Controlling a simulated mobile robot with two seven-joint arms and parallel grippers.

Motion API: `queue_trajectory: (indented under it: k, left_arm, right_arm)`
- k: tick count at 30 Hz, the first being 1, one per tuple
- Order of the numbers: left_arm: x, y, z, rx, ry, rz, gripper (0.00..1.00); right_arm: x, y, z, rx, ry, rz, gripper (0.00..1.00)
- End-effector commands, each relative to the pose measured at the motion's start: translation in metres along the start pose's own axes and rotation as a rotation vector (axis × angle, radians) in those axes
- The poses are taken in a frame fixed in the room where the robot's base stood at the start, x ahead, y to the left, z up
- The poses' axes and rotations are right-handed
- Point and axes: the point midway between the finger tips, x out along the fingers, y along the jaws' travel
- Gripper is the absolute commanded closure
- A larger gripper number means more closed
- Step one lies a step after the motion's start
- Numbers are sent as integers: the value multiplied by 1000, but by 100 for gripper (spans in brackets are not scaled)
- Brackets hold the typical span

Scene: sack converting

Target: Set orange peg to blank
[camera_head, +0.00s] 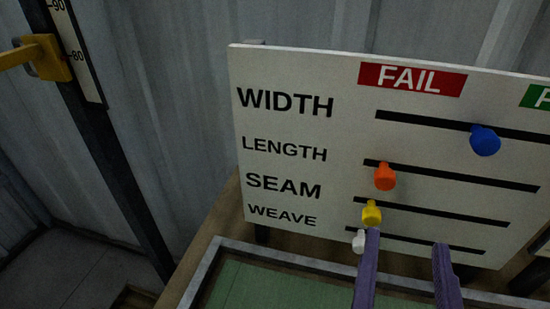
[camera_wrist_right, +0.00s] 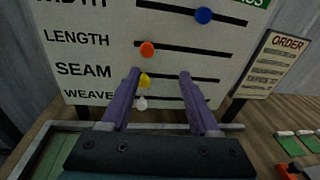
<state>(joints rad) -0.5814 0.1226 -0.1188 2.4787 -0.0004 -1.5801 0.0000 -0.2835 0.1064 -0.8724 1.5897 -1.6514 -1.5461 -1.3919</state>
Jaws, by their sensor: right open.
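The orange peg (camera_head: 385,177) sits near the left end of the LENGTH slot on the white board (camera_head: 290,70), under the red FAIL label. It also shows in the right wrist view (camera_wrist_right: 148,49). The blue peg (camera_head: 485,140) is farther right in the WIDTH slot. The yellow peg (camera_head: 371,213) and the white peg (camera_head: 359,241) are at the left ends of the SEAM and WEAVE slots. My right gripper (camera_head: 406,240) is open and empty in front of the lower board, below the orange peg and apart from it. My left gripper is not in view.
A green-topped tray or mat (camera_head: 260,285) with a grey rim lies below the board. An ORDER sheet (camera_wrist_right: 275,62) stands right of the board. Green and white pieces (camera_wrist_right: 290,146) lie on the wooden table at right. A scale with a yellow slider (camera_head: 50,60) stands at far left.

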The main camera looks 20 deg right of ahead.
Motion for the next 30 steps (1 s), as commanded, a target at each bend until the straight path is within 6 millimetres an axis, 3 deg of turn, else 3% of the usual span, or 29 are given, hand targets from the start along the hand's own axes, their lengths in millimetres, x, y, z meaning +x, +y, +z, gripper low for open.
queue_trajectory:
  k: [1,7,21,30]
  left_arm:
    - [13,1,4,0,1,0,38]
    - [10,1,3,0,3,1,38]
    - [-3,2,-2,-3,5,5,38]
    - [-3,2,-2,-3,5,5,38]
  right_arm:
    - [-2,6,-9,-44,-37,24,38]
    - [4,14,-1,-104,-90,54,38]
    - [84,17,5,-100,-85,51,38]
    - [93,17,4,-98,-81,50,38]
